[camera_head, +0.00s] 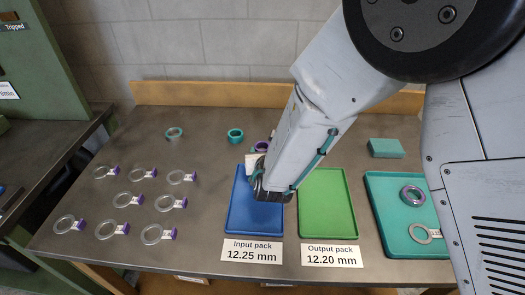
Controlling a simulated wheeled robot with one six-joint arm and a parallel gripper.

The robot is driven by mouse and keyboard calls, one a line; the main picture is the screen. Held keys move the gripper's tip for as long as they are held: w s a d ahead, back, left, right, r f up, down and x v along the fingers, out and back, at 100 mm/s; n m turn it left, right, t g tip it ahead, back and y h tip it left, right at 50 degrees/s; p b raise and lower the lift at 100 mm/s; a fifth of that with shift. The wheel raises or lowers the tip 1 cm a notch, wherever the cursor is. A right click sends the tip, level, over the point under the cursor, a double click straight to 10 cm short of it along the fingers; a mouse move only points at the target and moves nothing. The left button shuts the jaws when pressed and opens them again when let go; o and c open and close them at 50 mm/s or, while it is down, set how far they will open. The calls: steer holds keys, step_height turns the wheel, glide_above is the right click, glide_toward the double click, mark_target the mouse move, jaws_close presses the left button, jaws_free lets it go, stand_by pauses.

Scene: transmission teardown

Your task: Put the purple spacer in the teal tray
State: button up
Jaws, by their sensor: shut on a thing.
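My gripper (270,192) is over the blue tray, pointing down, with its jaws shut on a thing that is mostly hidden. A white tag-like piece (251,160) shows beside the jaws; I cannot tell its ring or colour. A purple ring (262,146) shows partly behind my arm, near the back of the table. Several flat grey rings with white and purple tags, such as this one (153,235), lie at the left. The teal tray (385,222) is at the right, apart from my gripper. It holds a thick ring (412,195) and a flat tagged ring (425,233).
The blue tray (240,225) and the green tray (327,205) stand between the loose rings and the teal tray. A teal block (386,148) lies behind the teal tray. A teal ring (235,135) and a grey-teal ring (174,133) lie at the back. My arm hides part of the table.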

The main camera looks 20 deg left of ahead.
steer(key=shift+f, duration=0.2)
steer(key=shift+s+d+f, duration=0.1)
steer(key=shift+s+f, duration=0.1)
steer(key=shift+f, duration=0.15)
steer(key=o, duration=1.1)
steer(key=shift+f, duration=0.15)
steer(key=shift+r, duration=0.55)
steer(key=v, duration=1.1)
steer(key=shift+s+r, duration=0.3)
steer(key=shift+r, duration=0.05)
